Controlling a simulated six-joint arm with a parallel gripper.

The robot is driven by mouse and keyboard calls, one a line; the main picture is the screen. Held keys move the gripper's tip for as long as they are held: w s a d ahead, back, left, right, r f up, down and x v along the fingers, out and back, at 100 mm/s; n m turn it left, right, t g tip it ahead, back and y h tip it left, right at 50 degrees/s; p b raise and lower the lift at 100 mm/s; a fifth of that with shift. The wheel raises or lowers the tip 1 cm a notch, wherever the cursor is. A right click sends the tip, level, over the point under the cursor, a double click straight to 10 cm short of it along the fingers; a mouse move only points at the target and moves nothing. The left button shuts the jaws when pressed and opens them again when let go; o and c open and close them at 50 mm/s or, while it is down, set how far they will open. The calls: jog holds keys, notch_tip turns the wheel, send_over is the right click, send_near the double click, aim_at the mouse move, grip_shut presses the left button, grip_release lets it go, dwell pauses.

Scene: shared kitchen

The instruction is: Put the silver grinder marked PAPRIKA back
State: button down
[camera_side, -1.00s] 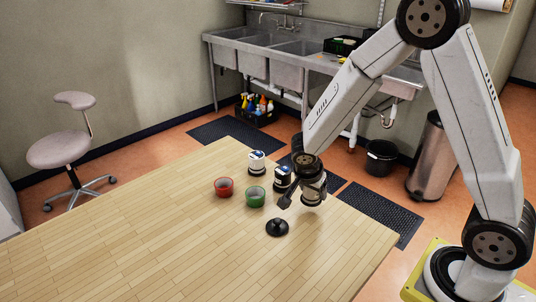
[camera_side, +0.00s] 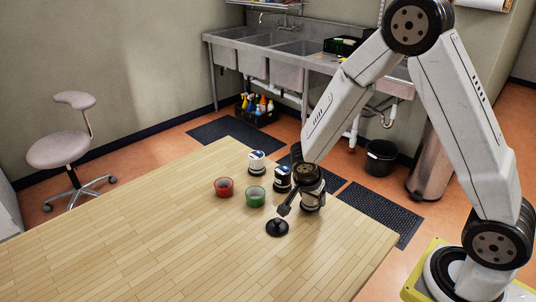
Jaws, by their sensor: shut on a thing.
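My gripper (camera_side: 285,209) is small and dark in the side view, at the lower left of my wrist. It is shut on what I take to be the silver grinder, but no clear outline of it shows and no PAPRIKA marking can be read. A pale, dark-banded cylinder shows just right of the gripper; I cannot tell whether it is the grinder or part of my wrist. A low black round piece with a raised middle (camera_side: 277,228) sits on the table just below the gripper tip; I cannot tell whether they touch.
Two white-and-blue containers with dark bases, one farther (camera_side: 257,162) and one nearer (camera_side: 282,178), stand behind the gripper. A red bowl (camera_side: 224,187) and a green bowl (camera_side: 255,196) stand to its left. The wooden table (camera_side: 130,240) is clear at left and front.

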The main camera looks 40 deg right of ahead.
aim_at(306, 209)
jog(key=shift+f, duration=0.55)
grip_release()
dwell(0.4)
jog(key=shift+v, duration=3.85)
